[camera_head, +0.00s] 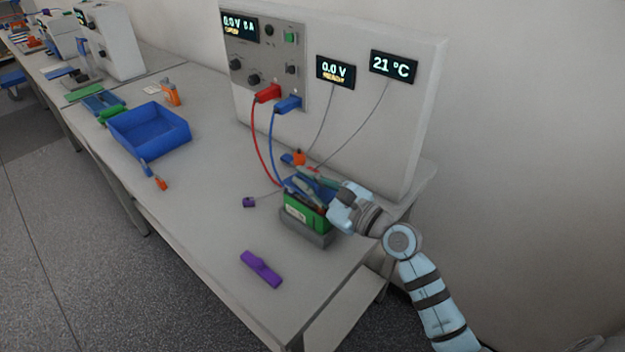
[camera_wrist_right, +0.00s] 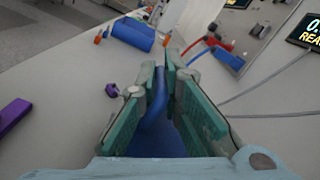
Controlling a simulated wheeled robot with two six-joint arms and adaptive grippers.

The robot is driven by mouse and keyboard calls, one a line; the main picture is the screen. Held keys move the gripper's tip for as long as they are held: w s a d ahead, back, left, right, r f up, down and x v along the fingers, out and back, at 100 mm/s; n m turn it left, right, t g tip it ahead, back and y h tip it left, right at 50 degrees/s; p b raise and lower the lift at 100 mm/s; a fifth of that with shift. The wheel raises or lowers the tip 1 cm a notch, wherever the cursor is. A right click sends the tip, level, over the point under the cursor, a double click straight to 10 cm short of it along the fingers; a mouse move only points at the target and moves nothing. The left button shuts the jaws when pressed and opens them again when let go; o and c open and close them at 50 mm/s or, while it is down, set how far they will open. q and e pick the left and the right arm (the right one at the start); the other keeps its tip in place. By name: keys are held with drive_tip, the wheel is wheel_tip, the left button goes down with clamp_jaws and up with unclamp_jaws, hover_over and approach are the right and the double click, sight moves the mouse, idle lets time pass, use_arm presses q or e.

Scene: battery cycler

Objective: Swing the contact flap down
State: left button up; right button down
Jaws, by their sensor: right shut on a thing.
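A green battery (camera_head: 303,214) sits in a grey holder (camera_head: 308,236) near the front right of the bench. My right gripper (camera_head: 305,182) is over the top of the battery, coming in from the right. Its teal fingers (camera_wrist_right: 167,110) are shut on a blue part, which I take to be the contact flap (camera_wrist_right: 157,105); it also shows in the head view (camera_head: 323,186). The fingers hide much of the flap, so its exact angle and whether it touches the battery cannot be told. My left gripper is not in view.
A cycler panel (camera_head: 262,62) stands behind, with a red plug (camera_head: 267,93) and blue plug (camera_head: 288,104) whose cables run down to the holder. A purple clip-like piece (camera_head: 261,269) lies in front. A blue bin (camera_head: 150,130) stands left. The bench between is mostly clear.

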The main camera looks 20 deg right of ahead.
drive_tip(key=shift+s+a+f, duration=0.15)
drive_tip(key=shift+a+f, duration=0.05)
drive_tip(key=shift+f, duration=0.25)
drive_tip(key=c, duration=1.9)
unclamp_jaws()
drive_tip(key=shift+a, duration=0.1)
drive_tip(key=shift+o, duration=0.9)
drive_tip(key=shift+w+a+f, duration=0.1)
drive_tip(key=shift+w, duration=0.25)
drive_tip(key=shift+s, duration=0.1)
drive_tip(key=v, duration=1.1)
drive_tip(key=shift+s+d, duration=0.3)
